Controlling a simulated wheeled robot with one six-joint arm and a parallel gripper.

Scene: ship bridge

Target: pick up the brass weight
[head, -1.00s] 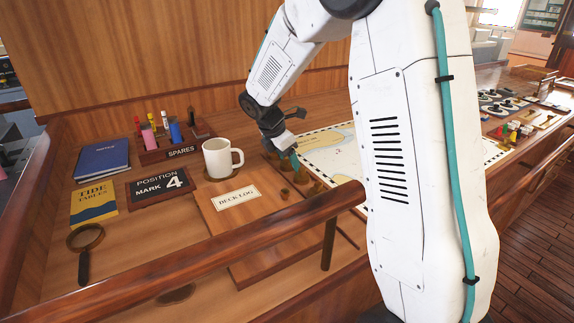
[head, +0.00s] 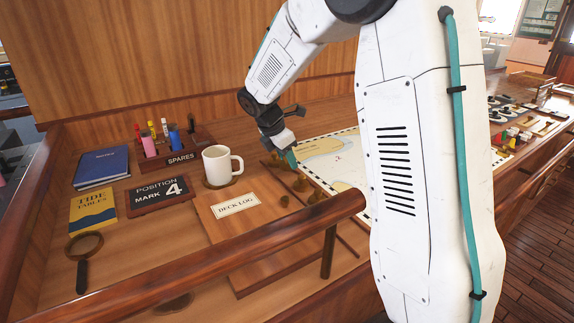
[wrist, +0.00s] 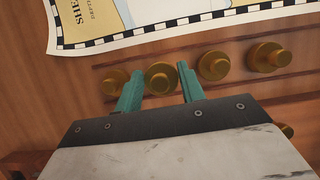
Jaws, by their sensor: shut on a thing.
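Several round, knobbed brass weights lie in a row on the wooden desk. One brass weight (wrist: 161,78) sits between the teal fingers of my gripper (wrist: 158,80) in the wrist view, and the gripper is shut on it. It appears in line with its neighbours; I cannot tell whether it is clear of the wood. Other weights are beside it, one at left (wrist: 113,82) and two at right (wrist: 213,65). In the head view my gripper (head: 291,158) points down at the weights (head: 301,184); the held one is hard to make out there.
A white mug (head: 217,165) and the deck log board (head: 222,232) are left of the weights. A chart (wrist: 150,18) with a checkered border lies just behind them. A wooden rail (head: 200,262) crosses in front. A SPARES holder (head: 180,157) stands farther left.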

